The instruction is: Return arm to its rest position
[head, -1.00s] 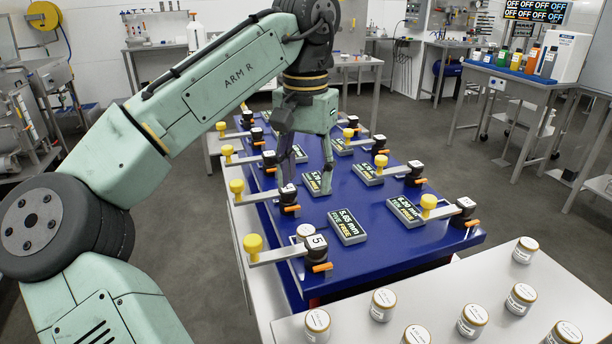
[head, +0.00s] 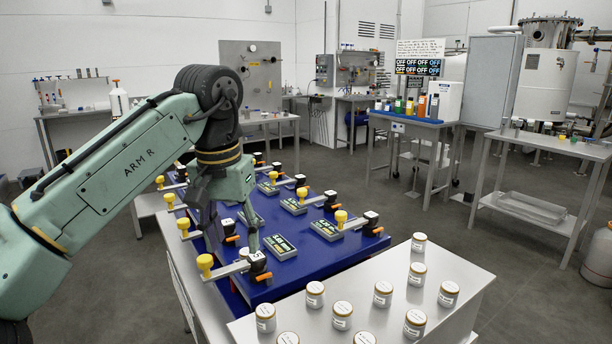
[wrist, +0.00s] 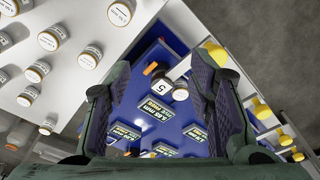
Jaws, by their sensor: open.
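My arm (head: 130,165) reaches from the left edge of the head view, with the elbow raised and the wrist bent down. My gripper (head: 232,243) hangs over the left near part of a blue table (head: 305,262), pointing down. In the wrist view its two dark fingers are spread wide, and my gripper (wrist: 155,75) holds nothing. Below and between the fingers, a white jar (wrist: 180,92) sits beside the black block marked 5 (wrist: 155,69). The gap between the fingertips and the table is hard to judge.
Several yellow-knobbed clamps (head: 205,262) and display boxes (head: 280,247) crowd the blue table. Several white jars (head: 342,315) stand on the white bench (head: 465,282) in front. A table with bottles (head: 415,122) stands further right. Open floor (head: 520,270) lies at right.

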